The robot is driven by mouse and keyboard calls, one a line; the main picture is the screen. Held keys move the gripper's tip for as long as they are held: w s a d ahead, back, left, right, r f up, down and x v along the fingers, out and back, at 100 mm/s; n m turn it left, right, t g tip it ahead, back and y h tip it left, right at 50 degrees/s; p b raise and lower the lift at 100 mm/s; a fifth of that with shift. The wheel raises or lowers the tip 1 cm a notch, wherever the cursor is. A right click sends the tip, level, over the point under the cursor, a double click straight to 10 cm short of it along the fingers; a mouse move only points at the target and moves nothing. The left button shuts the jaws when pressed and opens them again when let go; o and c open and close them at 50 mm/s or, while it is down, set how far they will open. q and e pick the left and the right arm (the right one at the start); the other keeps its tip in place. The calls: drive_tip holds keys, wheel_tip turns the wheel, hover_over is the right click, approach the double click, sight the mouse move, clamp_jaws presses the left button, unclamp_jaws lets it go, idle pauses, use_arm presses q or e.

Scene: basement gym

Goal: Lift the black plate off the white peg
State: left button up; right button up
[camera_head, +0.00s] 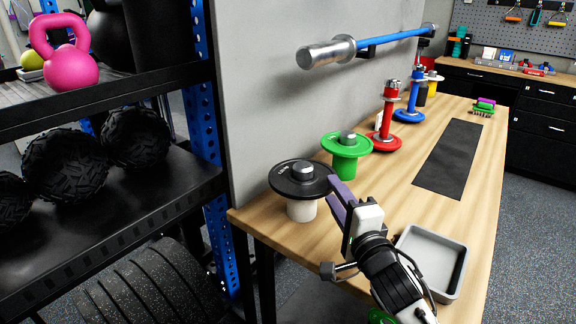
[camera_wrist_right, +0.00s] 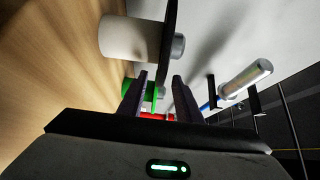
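The black plate (camera_head: 284,181) lies flat around the white peg (camera_head: 301,209) at the near left corner of the wooden bench, with a metal post top showing through its centre. My right gripper (camera_head: 337,197) is at the plate's right rim, its purple fingers apart. In the right wrist view the black plate (camera_wrist_right: 169,42) shows edge-on beside the white peg (camera_wrist_right: 130,38), and its rim lies in line with the gap between the open fingers (camera_wrist_right: 159,86). I cannot tell if either finger touches the rim. My left gripper is not in view.
A green plate (camera_head: 346,143) on its stand is just behind, followed by red (camera_head: 384,141) and blue (camera_head: 408,114) ones. A grey tray (camera_head: 402,241) stands at right; a dark mat (camera_head: 448,160) lies farther back. A blue bar (camera_head: 390,38) hangs on the grey wall panel (camera_head: 262,80).

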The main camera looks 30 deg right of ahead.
sight(323, 169)
drive_tip(key=x, duration=0.3)
drive_tip(key=shift+w+d+r, duration=0.15)
drive_tip(key=shift+r, duration=0.05)
drive_tip(key=shift+d+p+x, duration=0.2)
drive_tip(key=shift+p+x, duration=0.55)
drive_tip(key=shift+x, duration=2.25)
drive_tip(key=shift+f, duration=0.2)
clamp_jaws()
drive_tip(key=shift+r, duration=0.25)
